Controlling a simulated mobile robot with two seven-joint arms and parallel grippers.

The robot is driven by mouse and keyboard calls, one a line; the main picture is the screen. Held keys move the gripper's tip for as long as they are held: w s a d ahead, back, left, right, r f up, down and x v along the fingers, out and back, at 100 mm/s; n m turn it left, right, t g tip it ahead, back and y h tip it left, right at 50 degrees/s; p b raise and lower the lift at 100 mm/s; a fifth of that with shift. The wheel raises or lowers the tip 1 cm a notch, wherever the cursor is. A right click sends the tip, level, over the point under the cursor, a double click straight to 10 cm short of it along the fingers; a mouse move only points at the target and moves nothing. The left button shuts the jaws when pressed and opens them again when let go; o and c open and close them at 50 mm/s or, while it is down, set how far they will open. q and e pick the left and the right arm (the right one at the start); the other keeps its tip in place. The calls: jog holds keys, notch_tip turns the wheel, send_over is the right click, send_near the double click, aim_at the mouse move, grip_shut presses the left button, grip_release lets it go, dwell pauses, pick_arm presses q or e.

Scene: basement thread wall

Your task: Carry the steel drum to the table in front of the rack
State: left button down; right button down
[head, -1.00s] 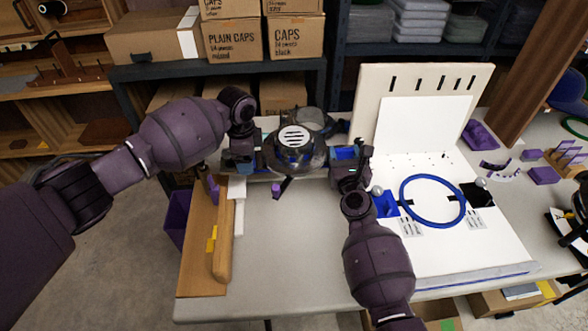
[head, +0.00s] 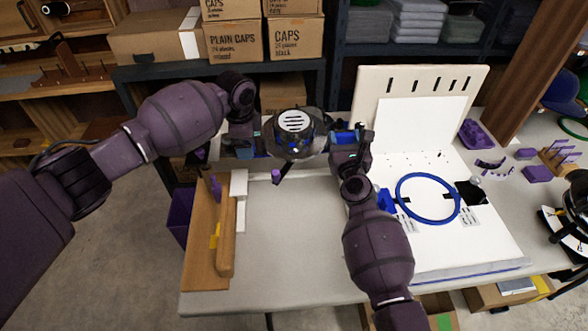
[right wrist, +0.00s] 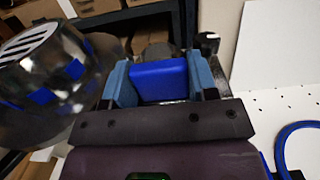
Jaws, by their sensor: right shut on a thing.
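The steel drum (head: 299,146), shiny with a slotted white disc facing me and blue patches, is between my two grippers over the grey table's (head: 285,240) far edge. I cannot tell from these views whether it touches the table. My right gripper (head: 345,137) is at its right side, shut on a blue block-like handle (right wrist: 160,80); in the right wrist view the drum (right wrist: 55,65) is left of the fingers. My left gripper (head: 246,142) is at the drum's left side; its jaws are too small and dark to read.
A dark rack (head: 160,71) with cardboard boxes (head: 236,40) stands behind. A white pegboard (head: 460,240) with a blue ring (head: 428,197) lies right. A wooden strip (head: 226,235) lies left. The table's middle front is clear.

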pick_arm(q)
jog(key=shift+r, duration=0.3)
pick_arm(e)
jog(key=shift+r, duration=0.25)
